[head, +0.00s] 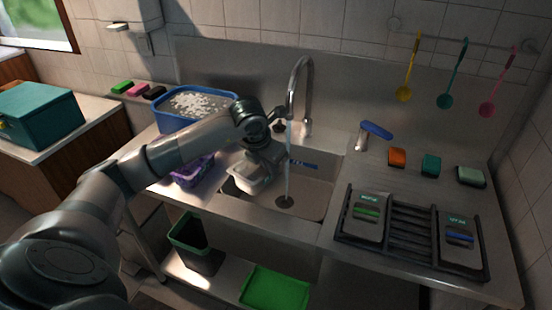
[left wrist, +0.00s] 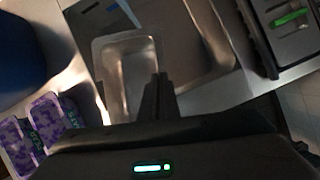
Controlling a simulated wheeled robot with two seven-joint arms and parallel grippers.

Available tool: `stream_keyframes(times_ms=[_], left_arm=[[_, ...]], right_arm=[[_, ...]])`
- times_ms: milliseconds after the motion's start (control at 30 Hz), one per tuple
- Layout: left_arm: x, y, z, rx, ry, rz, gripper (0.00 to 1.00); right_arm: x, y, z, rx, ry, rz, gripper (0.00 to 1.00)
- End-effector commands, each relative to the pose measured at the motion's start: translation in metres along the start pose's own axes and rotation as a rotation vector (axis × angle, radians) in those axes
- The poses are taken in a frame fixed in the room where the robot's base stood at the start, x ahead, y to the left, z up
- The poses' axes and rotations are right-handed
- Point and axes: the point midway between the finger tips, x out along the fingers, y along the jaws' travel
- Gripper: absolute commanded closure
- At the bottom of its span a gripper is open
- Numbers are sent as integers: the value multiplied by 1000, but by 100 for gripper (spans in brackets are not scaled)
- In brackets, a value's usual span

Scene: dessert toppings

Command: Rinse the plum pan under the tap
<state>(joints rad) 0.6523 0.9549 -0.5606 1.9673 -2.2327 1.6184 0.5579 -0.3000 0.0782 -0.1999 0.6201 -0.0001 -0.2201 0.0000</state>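A small bare-metal pan (head: 243,180) hangs from my left gripper (head: 262,160) over the left part of the sink (head: 312,196). In the left wrist view the pan (left wrist: 122,62) is open and looks empty, and the fingers (left wrist: 158,95) close on its right wall. No label shows on it, so I cannot tell if it is the plum one. The tap (head: 304,85) runs; its water stream (head: 288,165) falls to the drain, to the right of the pan and apart from it. My right gripper is out of view.
A blue tub (head: 165,125) of suds stands behind my left forearm, with purple containers (head: 188,178) in front. Two labelled pans (head: 366,214) sit on the black rack (head: 410,240) at the right.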

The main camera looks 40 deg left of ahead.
Motion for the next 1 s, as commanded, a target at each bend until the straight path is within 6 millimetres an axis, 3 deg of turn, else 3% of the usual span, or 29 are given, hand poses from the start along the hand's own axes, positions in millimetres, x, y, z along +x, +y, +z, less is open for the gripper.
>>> stream_keyframes(times_ms=[567, 1000], left_arm=[[-3, 0, -1, 0, -1, 0, 100], [-32, 1, -16, 0, -2, 2, 100]], right_arm=[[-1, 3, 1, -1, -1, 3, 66], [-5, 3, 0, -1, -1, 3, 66]])
